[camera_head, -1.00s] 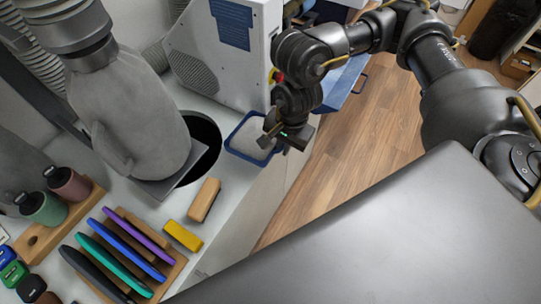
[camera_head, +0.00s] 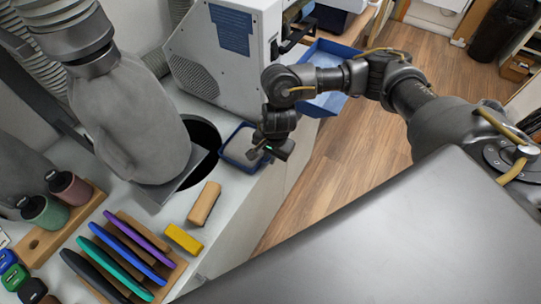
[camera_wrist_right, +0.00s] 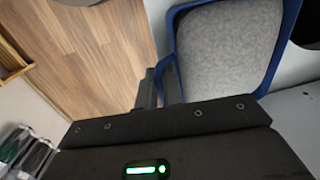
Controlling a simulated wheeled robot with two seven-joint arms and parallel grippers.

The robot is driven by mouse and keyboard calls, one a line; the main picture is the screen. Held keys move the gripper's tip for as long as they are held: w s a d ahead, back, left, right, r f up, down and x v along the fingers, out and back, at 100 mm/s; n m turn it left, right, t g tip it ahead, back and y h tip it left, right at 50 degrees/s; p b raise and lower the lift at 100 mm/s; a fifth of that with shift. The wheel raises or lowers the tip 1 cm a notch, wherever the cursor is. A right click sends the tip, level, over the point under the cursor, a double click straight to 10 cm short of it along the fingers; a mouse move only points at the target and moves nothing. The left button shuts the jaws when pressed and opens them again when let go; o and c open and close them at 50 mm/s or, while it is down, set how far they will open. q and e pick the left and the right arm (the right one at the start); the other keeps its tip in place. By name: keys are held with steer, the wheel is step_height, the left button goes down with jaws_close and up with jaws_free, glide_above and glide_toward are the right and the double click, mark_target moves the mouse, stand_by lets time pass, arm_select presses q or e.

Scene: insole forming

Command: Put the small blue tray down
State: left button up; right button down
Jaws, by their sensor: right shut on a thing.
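The small blue tray (camera_head: 233,165) has a blue rim and a light grey, speckled inside. In the head view it is at the bench edge, just right of the round black opening. It also shows at the top of the right wrist view (camera_wrist_right: 283,50). My right gripper (camera_head: 262,152) is shut on the tray's right-hand rim. Its fingers (camera_wrist_right: 164,88) show at the tray's edge in the right wrist view. I cannot tell whether the tray's underside touches the bench. My left gripper is not in view.
A white machine (camera_head: 222,50) stands behind the tray. A tan block (camera_head: 204,203) and a yellow block (camera_head: 184,238) lie in front of it. Coloured insoles (camera_head: 125,250) rest on a wooden rack. A larger blue bin (camera_head: 325,105) is beyond my right arm.

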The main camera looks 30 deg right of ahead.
steer(key=c, duration=1.6)
jaws_free()
steer(key=shift+o, duration=0.2)
step_height(320, 180, up, 12)
steer(key=s, duration=0.1)
steer(key=shift+d, duration=0.35)
steer(key=shift+s, duration=0.1)
